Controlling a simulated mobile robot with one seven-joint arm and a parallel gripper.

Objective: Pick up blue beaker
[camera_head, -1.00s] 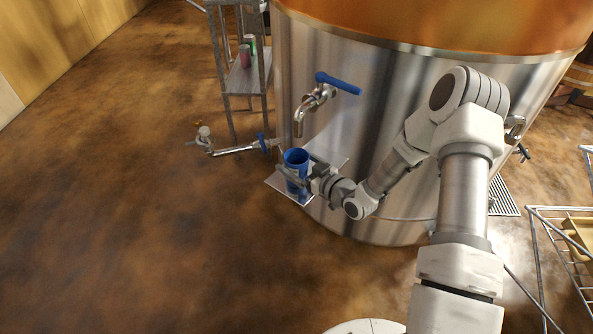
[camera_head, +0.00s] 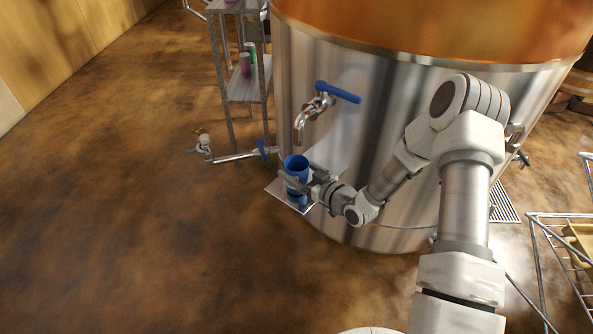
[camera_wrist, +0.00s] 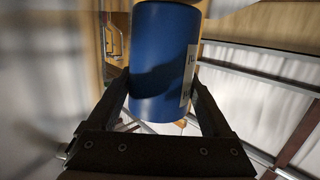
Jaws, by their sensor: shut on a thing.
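The blue beaker (camera_head: 296,165) is upright below the steel tap (camera_head: 312,115) in the head view, over a flat grey drip tray (camera_head: 278,189). My gripper (camera_head: 300,184) reaches it from the right and is shut on its sides. In the wrist view the blue beaker (camera_wrist: 165,60) fills the space between the two dark fingers of my gripper (camera_wrist: 160,95), with a white label at its right side. I cannot tell whether the beaker's bottom touches the tray.
A large steel vat (camera_head: 370,90) stands right behind the beaker. A low pipe with a valve (camera_head: 235,155) sticks out to the left. A metal shelf (camera_head: 243,88) with small cups stands at the back left. The brown floor (camera_head: 120,220) at left is clear.

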